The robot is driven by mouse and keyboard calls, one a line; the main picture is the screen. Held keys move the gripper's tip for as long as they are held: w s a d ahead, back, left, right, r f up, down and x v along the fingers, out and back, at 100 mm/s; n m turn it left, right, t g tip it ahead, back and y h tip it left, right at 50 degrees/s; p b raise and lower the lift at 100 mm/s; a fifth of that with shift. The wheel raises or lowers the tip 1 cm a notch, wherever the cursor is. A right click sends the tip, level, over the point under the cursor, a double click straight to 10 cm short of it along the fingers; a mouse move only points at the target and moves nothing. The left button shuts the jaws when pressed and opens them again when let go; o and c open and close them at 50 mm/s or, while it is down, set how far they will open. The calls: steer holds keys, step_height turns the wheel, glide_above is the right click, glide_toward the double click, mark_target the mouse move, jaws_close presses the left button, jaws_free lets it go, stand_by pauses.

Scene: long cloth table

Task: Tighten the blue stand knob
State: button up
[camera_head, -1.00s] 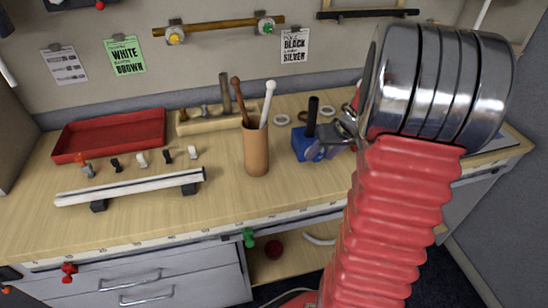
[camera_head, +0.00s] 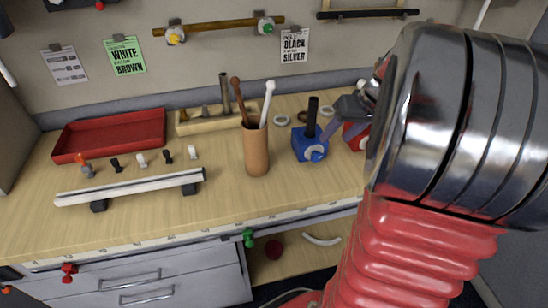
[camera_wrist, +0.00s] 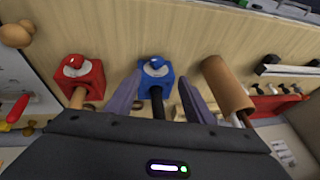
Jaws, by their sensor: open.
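The blue stand (camera_head: 309,145) stands on the table with a dark pole (camera_head: 313,112) upright in it. Its blue knob (camera_head: 317,156) with a pale collar is on the front face. In the wrist view the knob (camera_wrist: 155,66) faces the camera, and the blue stand (camera_wrist: 166,84) shows between my two spread fingers. My gripper (camera_head: 329,130) is open and empty, just right of the blue stand in the head view. The knob is clear of the fingers there. My arm hides part of the area to the right.
A red stand (camera_head: 354,137) is close on the right, partly behind my gripper. A brown cup (camera_head: 256,150) with two sticks stands to the left. A red tray (camera_head: 110,135) and a white bar on black supports (camera_head: 130,187) lie farther left.

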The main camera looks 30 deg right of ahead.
steer(key=s+a+r+n, duration=0.1)
steer(key=a+r, duration=0.1)
steer(key=a, duration=0.9)
steer(key=s+a+r+n, duration=0.1)
steer(key=a+r, duration=0.1)
steer(key=a, duration=0.9)
steer(key=shift+s+h, duration=0.3)
steer(key=shift+s, duration=0.1)
steer(key=shift+d+r, duration=0.1)
steer(key=shift+d, duration=0.05)
steer(key=w+d+f+m, duration=0.1)
steer(key=w+d+f, duration=0.1)
steer(key=d, duration=0.9)
steer(key=w+d+f+m, duration=0.1)
steer(key=d+f, duration=0.1)
steer(key=d, duration=0.9)
steer(key=shift+w+f, duration=0.2)
steer(key=shift+w, duration=0.15)
